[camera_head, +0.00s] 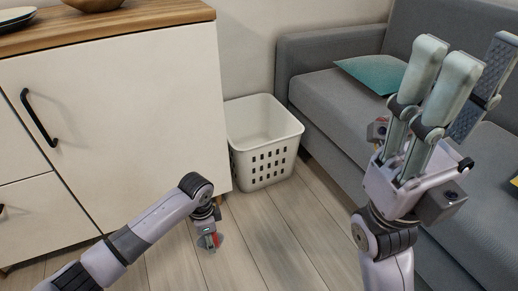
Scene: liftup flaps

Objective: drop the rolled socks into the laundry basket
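The white laundry basket (265,165), with rows of slots in its side, stands on the floor between the cabinet and the sofa. What shows of its inside looks empty. I cannot make out any rolled socks in this view. My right gripper (468,62) is raised at the right in front of the sofa, fingers pointing up and apart, with nothing seen between them. My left gripper (209,240) hangs low over the floor, in front of and left of the basket. It is small and mostly hidden behind its wrist, so its fingers are unclear.
A cream cabinet (120,110) with a wooden top and black handles stands at the left. A wooden bowl (94,4) and a dish (16,17) are on it. A grey sofa (330,105) with a teal cushion (372,72) is at the right. The floor (275,230) before the basket is clear.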

